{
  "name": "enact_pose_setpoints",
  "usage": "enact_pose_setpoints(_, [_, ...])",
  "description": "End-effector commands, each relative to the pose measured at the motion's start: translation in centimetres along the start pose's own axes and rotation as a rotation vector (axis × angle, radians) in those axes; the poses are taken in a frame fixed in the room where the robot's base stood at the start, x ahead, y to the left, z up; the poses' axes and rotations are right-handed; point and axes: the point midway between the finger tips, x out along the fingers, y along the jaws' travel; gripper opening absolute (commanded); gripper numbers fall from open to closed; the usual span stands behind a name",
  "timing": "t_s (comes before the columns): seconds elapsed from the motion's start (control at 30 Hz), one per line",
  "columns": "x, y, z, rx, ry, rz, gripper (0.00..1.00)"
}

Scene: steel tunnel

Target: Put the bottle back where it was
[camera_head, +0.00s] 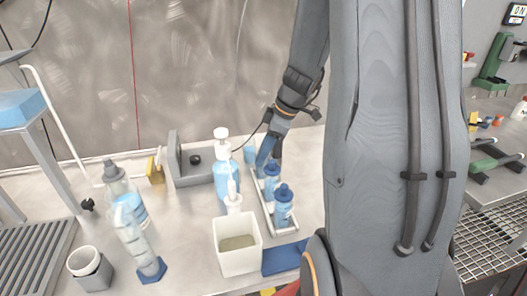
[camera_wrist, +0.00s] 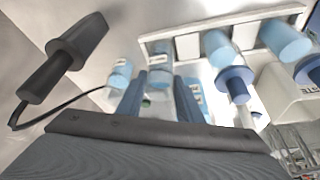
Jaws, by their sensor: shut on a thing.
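My gripper (camera_head: 267,155) is at the far end of a white tray (camera_head: 265,212), near the tray's back slots. In the wrist view its two fingers (camera_wrist: 158,103) are shut on a bottle (camera_wrist: 159,78) with a light blue body. The gripper mostly hides this bottle in the head view. Two blue-capped bottles stand in the tray, a middle one (camera_head: 272,182) and a nearer one (camera_head: 284,206). The tray also shows at the top of the wrist view (camera_wrist: 185,30). I cannot tell whether the held bottle touches the tray.
Another light blue bottle (camera_head: 249,152) stands close left of the gripper. A pump bottle (camera_head: 222,168) and a white bin (camera_head: 239,262) stand left of the tray. A grey fixture (camera_head: 190,172) stands behind.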

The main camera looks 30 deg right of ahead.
Motion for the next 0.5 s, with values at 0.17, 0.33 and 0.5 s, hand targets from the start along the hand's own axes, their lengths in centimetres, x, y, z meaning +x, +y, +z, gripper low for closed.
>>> enact_pose_setpoints(0.17, [0.03, 0.04, 0.01, 0.000, 0.000, 0.001, 0.00])
enact_pose_setpoints(0.33, [0.22, 0.03, 0.10, 0.000, 0.000, 0.000, 0.41])
enact_pose_setpoints(0.5, [0.18, 0.03, 0.09, 0.000, 0.000, 0.000, 0.52])
